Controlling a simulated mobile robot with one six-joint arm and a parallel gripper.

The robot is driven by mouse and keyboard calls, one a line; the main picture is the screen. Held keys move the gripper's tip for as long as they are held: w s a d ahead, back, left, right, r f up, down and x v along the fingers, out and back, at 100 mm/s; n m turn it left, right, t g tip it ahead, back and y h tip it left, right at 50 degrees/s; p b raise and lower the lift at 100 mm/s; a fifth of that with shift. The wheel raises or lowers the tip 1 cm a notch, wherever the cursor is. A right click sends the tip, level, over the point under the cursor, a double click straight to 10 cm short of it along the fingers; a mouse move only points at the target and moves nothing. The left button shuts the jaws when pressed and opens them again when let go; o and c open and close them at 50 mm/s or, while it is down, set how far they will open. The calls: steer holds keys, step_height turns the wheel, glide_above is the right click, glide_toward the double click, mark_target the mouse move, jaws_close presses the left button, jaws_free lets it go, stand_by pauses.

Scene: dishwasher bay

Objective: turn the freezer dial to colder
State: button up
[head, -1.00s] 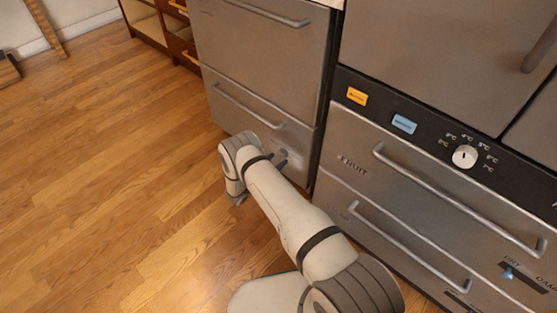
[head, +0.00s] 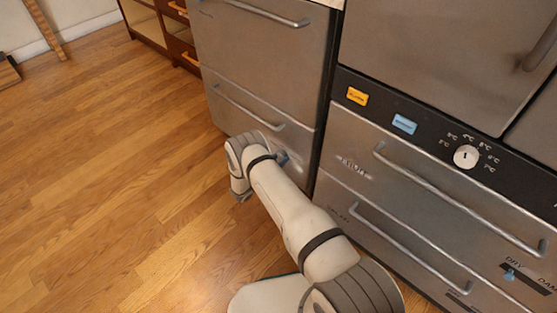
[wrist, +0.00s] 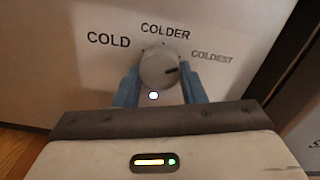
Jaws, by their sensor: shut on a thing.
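The freezer dial (wrist: 158,66) is a round grey knob on a pale panel in the wrist view, under the words COLD, COLDER and COLDEST. Its dark mark points right, to the COLDEST side and away from COLDER above it. My gripper (wrist: 160,76) is shut on the dial, one blue finger on each side. My arm hides the dial there.
The fridge to the right has a white temperature dial (head: 466,157), an orange label (head: 357,96), a blue label (head: 404,124) and long bar handles (head: 460,200). Wooden floor (head: 120,180) is clear at left.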

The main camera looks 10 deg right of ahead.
steer(key=shift+s+a, duration=0.1)
steer(key=shift+c, duration=0.5)
steer(key=shift+f+n+b, duration=0.1)
steer(key=shift+n+b, duration=0.75)
steer(key=shift+n, duration=0.15)
steer(key=n+b, duration=0.2)
steer(key=n, duration=0.1)
steer(key=shift+d, duration=0.2)
steer(key=n+b, duration=0.1)
steer(key=n, duration=0.5)
steer(key=shift+s+n+b, duration=0.15)
steer(key=shift+n+b, duration=0.2)
steer(key=shift+n, duration=0.05)
steer(key=o, duration=1)
steer(key=shift+r, duration=0.2)
